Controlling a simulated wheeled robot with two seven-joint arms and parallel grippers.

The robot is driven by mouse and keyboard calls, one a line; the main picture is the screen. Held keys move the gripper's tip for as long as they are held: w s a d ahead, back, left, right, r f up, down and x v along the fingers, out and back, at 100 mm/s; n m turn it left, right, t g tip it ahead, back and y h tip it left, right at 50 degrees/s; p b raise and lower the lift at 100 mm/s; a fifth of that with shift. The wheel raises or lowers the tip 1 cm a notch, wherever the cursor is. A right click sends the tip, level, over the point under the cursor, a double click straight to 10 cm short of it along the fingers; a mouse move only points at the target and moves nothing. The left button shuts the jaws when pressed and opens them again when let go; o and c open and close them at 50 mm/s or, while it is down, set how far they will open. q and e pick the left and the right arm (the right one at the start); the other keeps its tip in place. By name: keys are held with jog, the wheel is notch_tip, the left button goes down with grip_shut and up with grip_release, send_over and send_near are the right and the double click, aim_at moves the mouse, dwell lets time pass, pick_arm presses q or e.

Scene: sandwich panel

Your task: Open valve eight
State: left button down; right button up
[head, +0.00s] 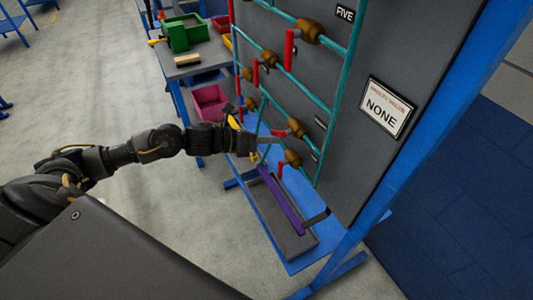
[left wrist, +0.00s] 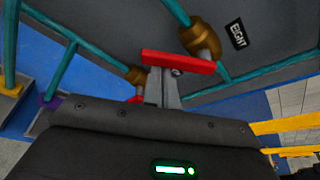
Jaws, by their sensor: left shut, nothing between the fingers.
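Valve eight has a brass body (left wrist: 200,38) and a red lever (left wrist: 178,61), beside a black label reading EIGHT (left wrist: 236,33) in the left wrist view. In the head view its brass body (head: 297,128) seems to be the one by my fingers, its short red lever (head: 280,133) lying roughly sideways. My left gripper (head: 278,140) is shut and empty. In the left wrist view its fingertips (left wrist: 163,76) are right at the lever's edge; I cannot tell whether they touch. My right gripper is not in view.
Another brass valve (head: 292,158) with a hanging red lever sits just below. Teal pipes (head: 305,92) run across the grey panel, with more valves above. A sign reading NONE (head: 386,106) is on the panel. A blue post (head: 430,130) stands right. A table (head: 205,62) with bins is behind.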

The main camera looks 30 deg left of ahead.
pick_arm(q)
jog(key=r+m+y+b, duration=0.1)
jog(key=m+b, duration=0.1)
jog(key=b, duration=0.1)
jog(key=w+a+m+t+y+b, duration=0.1)
jog(key=m+b, duration=0.1)
jog(key=b, duration=0.1)
jog(key=shift+a+r, duration=0.1)
jog(key=shift+r, duration=0.4)
jog(key=shift+r+m+t+y+b, duration=0.3)
jog(key=shift+m+b, duration=0.2)
jog(key=shift+b, duration=0.1)
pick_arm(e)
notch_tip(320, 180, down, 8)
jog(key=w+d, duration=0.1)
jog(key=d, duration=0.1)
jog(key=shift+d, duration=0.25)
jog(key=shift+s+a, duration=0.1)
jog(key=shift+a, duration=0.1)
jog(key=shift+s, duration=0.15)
pick_arm(q)
jog(key=shift+s, duration=0.1)
